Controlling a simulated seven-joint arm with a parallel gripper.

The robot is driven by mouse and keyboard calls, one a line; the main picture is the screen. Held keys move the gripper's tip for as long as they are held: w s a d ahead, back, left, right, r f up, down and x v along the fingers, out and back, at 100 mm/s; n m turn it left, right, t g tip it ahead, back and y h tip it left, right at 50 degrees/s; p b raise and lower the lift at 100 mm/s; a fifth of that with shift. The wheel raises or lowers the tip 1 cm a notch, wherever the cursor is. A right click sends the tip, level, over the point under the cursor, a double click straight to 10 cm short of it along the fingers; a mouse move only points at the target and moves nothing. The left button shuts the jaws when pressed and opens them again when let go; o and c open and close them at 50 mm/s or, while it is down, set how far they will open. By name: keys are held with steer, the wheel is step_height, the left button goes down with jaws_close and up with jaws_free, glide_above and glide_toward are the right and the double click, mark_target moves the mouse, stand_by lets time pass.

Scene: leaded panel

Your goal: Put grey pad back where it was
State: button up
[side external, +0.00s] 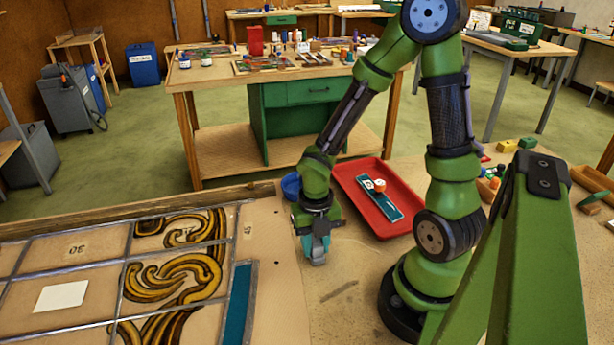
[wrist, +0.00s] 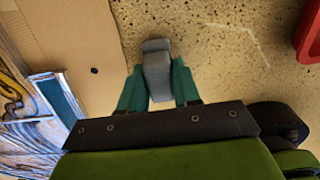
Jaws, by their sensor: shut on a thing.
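My gripper (side external: 318,243) is shut on the grey pad (side external: 318,257), with its teal fingers on either side of it. In the wrist view the grey pad (wrist: 156,66) sits between the two fingers and sticks out past their tips. The pad is over the bare worktable, just right of the panel board's edge. I cannot tell whether its lower end touches the table.
The leaded panel (side external: 100,270) lies left, with a teal strip (side external: 238,305) at its right edge. A red tray (side external: 370,220) holding a teal piece (side external: 382,198) is right of my gripper. A blue bowl (side external: 290,186) stands behind it. Bare table (side external: 345,300) is in front.

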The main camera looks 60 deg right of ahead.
steer(key=shift+f, duration=0.15)
steer(key=o, duration=1)
steer(key=a+r+m+t, duration=0.1)
steer(key=r+m+t, duration=0.1)
steer(key=r+m, duration=0.5)
steer(key=a+r+m+t+y, duration=0.1)
steer(key=a+r+m+t, duration=0.1)
steer(key=r+m, duration=0.6)
steer(key=a+r+m+t, duration=0.2)
steer(key=r+m, duration=0.6)
steer(key=m, duration=0.8)
steer(key=shift+s+a+r+t+y, duration=0.25)
steer(key=shift+s+t+y, duration=0.15)
steer(key=shift+t, duration=0.3)
